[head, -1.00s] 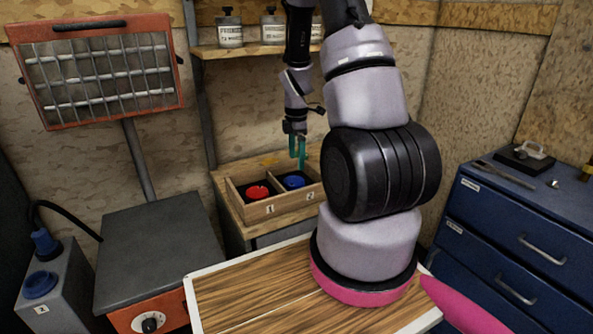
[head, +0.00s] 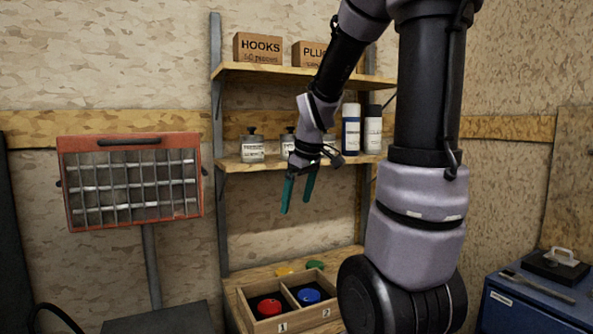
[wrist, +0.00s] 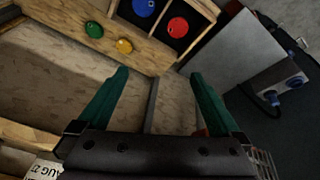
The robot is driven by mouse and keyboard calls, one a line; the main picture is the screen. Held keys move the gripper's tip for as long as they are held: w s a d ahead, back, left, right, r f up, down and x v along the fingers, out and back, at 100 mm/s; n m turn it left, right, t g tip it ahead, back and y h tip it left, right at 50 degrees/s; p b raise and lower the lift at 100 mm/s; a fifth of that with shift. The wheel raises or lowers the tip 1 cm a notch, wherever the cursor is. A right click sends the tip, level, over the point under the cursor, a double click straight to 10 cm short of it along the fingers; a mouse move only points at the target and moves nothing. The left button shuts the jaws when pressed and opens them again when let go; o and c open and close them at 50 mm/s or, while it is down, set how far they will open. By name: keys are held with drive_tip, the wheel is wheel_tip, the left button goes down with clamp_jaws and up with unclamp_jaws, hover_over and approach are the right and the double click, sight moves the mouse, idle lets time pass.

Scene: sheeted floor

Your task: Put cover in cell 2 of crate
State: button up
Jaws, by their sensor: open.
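The crate (head: 283,325) is an open wooden box with two dark-floored cells, labelled 1 and 2 on its front. A round red cover (head: 269,307) lies in cell 1, and a round blue cover (head: 308,296) lies in cell 2. Both also show at the top of the wrist view, the blue cover (wrist: 144,7) left of the red cover (wrist: 177,27). My gripper (head: 297,205) has teal fingers, spread apart with nothing between them. It hangs in the air well above the crate, below the lower shelf.
A yellow disc (wrist: 124,46) and a green disc (wrist: 94,29) lie on the wooden bench behind the crate. The lower shelf (head: 240,165) holds jars and bottles close to my wrist. A red-framed grille heater (head: 130,183) stands left; a blue drawer cabinet (head: 530,305) stands right.

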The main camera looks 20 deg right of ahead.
drive_tip(key=s+a+r+m+t, duration=0.1)
drive_tip(key=s+a+r+m, duration=0.2)
drive_tip(key=s+r+m, duration=0.2)
drive_tip(key=s+a+r+m+t+y, duration=0.1)
drive_tip(key=s+a+r+m+t, duration=0.1)
drive_tip(key=s+r+m, duration=0.3)
drive_tip(key=s+a, duration=0.1)
drive_tip(key=s, duration=0.2)
